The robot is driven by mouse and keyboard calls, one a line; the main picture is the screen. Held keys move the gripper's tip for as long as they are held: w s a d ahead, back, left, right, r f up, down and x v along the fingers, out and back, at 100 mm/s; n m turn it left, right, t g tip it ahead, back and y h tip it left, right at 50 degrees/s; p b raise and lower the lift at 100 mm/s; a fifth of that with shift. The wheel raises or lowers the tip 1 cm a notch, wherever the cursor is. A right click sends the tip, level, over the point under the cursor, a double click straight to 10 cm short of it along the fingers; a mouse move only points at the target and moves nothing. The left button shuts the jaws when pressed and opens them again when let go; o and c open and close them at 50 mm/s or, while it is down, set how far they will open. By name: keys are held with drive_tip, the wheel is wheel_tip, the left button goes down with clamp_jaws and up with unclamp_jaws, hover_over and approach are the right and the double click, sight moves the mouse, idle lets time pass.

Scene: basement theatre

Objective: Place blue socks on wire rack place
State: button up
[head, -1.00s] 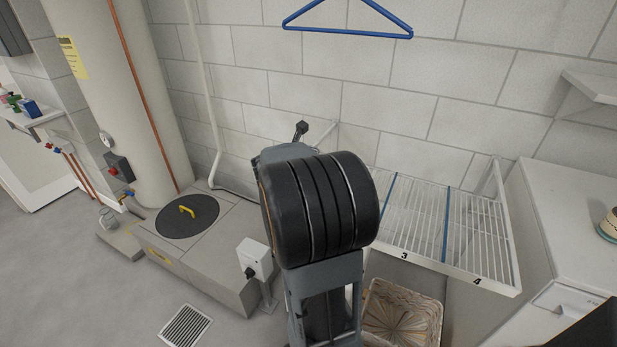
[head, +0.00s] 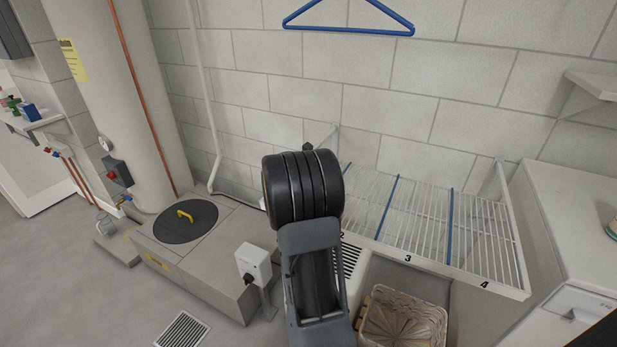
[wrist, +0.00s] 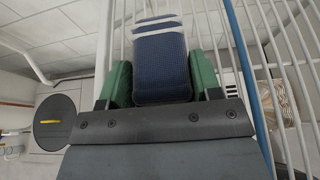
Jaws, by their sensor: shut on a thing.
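The blue socks (wrist: 161,68) are a dark blue bundle with pale stripes at the far end, seen in the wrist view. My gripper (wrist: 162,82) is shut on them, with a green finger on each side. In the head view my arm hides the gripper and the socks. The white wire rack (head: 428,225) is fixed to the block wall, with blue dividers and the numbers 2, 3 and 4 readable on its front edge. Its wires (wrist: 285,75) also show beside and beyond the socks in the wrist view. Whether the socks touch the rack I cannot tell.
A wicker basket (head: 402,318) stands on the floor under the rack. A white appliance (head: 575,235) is close on the right. A blue hanger (head: 348,28) hangs above. A round dark lid (head: 186,219) with a yellow handle lies on a concrete block at left.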

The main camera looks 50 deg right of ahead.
drive_tip(key=shift+f, duration=0.15)
drive_tip(key=o, duration=0.9)
